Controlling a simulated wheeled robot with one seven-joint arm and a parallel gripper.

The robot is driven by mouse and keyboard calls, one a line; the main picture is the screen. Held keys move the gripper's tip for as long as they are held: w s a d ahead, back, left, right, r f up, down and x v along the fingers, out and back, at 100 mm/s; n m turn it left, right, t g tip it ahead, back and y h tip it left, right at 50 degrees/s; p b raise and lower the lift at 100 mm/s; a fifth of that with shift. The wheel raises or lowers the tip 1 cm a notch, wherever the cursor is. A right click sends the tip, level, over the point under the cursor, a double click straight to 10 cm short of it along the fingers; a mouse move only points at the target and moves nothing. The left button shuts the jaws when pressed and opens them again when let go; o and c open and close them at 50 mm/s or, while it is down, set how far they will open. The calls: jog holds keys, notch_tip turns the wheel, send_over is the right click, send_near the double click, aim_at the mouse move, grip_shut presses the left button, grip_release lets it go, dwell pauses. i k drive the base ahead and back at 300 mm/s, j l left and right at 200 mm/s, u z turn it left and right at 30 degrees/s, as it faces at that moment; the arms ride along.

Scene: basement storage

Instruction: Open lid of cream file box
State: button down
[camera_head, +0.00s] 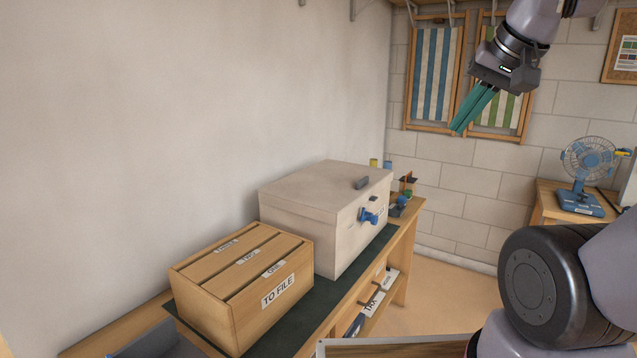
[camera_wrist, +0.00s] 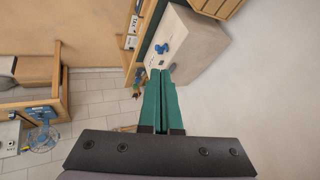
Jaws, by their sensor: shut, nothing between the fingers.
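The cream file box (camera_head: 310,222) stands on a dark mat on the wooden bench, with its lid (camera_head: 322,185) down. A small dark grey handle (camera_head: 362,183) sits on the lid near its front right edge. A blue latch or knob (camera_head: 369,216) is on the front face. My gripper (camera_head: 458,130) is raised in the air to the right of the box and apart from it, with its teal fingers together and empty. In the wrist view, the box (camera_wrist: 197,50) shows beyond the fingertips, with the blue latch (camera_wrist: 161,48) on its face.
A wooden box labelled TO FILE (camera_head: 240,286) stands left of the cream box on the dark mat (camera_head: 310,309). Small items (camera_head: 401,203) sit at the bench's far end. A blue fan (camera_head: 588,165) stands on a table at right. Open floor lies between.

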aim_at(329, 191)
jog(key=i+l+u, duration=0.35)
jog(key=i+l, duration=0.4)
